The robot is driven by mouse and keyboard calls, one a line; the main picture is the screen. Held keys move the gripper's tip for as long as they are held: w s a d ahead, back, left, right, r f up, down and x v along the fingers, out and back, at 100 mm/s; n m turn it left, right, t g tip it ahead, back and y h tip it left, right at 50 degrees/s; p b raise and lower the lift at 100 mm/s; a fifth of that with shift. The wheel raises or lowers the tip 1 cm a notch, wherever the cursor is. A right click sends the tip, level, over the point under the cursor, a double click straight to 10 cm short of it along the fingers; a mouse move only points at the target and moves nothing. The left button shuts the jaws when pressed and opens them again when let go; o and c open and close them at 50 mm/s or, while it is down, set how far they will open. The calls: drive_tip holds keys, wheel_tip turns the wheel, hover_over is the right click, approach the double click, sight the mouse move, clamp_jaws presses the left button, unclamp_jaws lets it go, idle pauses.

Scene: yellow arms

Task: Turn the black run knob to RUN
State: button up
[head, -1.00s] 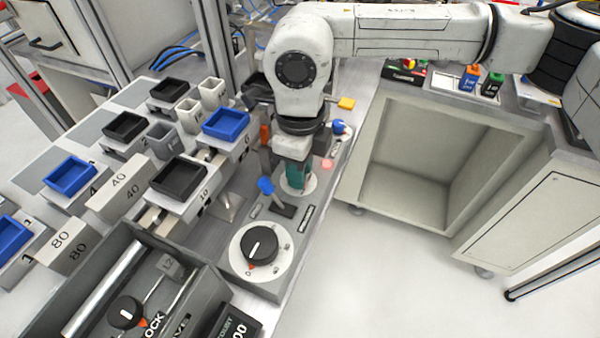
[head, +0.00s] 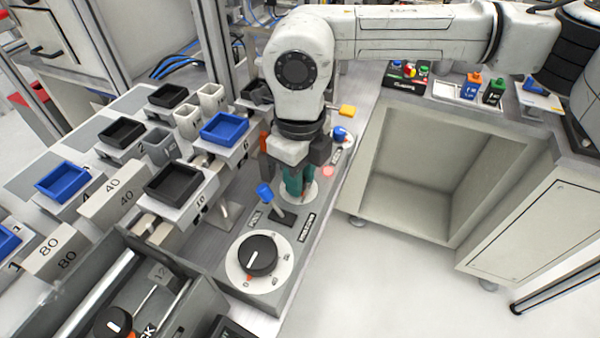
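A black knob (head: 258,254) with a white pointer line sits on a round white dial on the grey panel in front of my gripper. Its pointer end is low left, by a red mark; the dial labels are too small to read surely. My gripper (head: 297,185) points down, with teal fingers low over a second white disc (head: 311,194) farther back. Whatever sits on that disc is hidden by the fingers, so I cannot tell whether they grip it. Which knob is the run knob is not readable. The gripper is apart from the front knob.
A blue-tipped lever (head: 266,192) stands between the two discs. Another black knob (head: 112,322) is at bottom left. Trays on blocks crowd the left; open floor lies right.

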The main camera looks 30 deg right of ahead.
drive_tip(key=o, duration=0.5)
wheel_tip(320, 180, up, 11)
drive_tip(key=shift+f, duration=0.1)
idle(0.4)
idle(0.4)
